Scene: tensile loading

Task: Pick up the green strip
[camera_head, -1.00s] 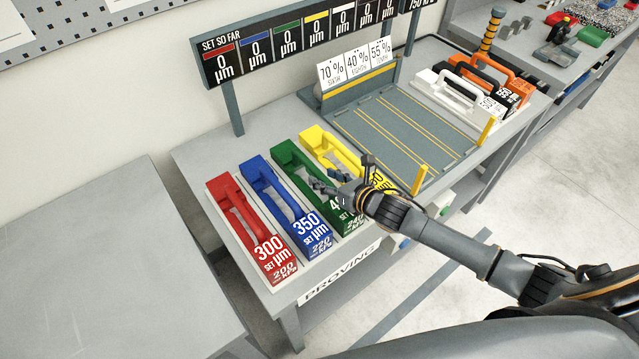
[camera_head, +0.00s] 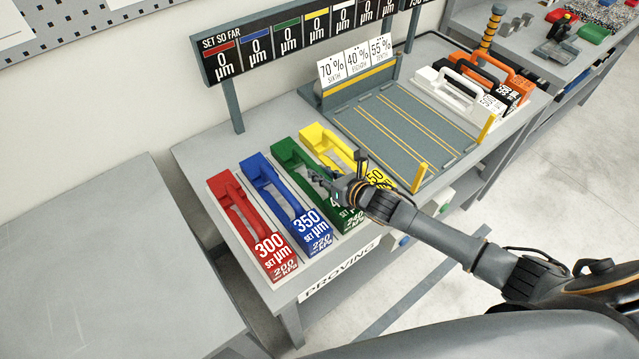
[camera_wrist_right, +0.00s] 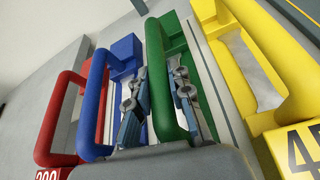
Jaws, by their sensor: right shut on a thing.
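The green strip (camera_head: 289,158) lies on the table between the blue strip (camera_head: 268,183) and the yellow strip (camera_head: 320,140). It has a raised handle bar, and its front label is partly hidden by my right gripper. My right gripper (camera_head: 322,178) reaches in from the right and is shut on the green strip's handle. In the right wrist view its fingers (camera_wrist_right: 158,95) stand on both sides of the green bar (camera_wrist_right: 158,85). The strip appears to rest in its place on the table. My left gripper is not in view.
The red strip (camera_head: 228,193) stands at the left end of the row. A display board (camera_head: 290,42) stands at the back. Neighbouring strips are close on both sides.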

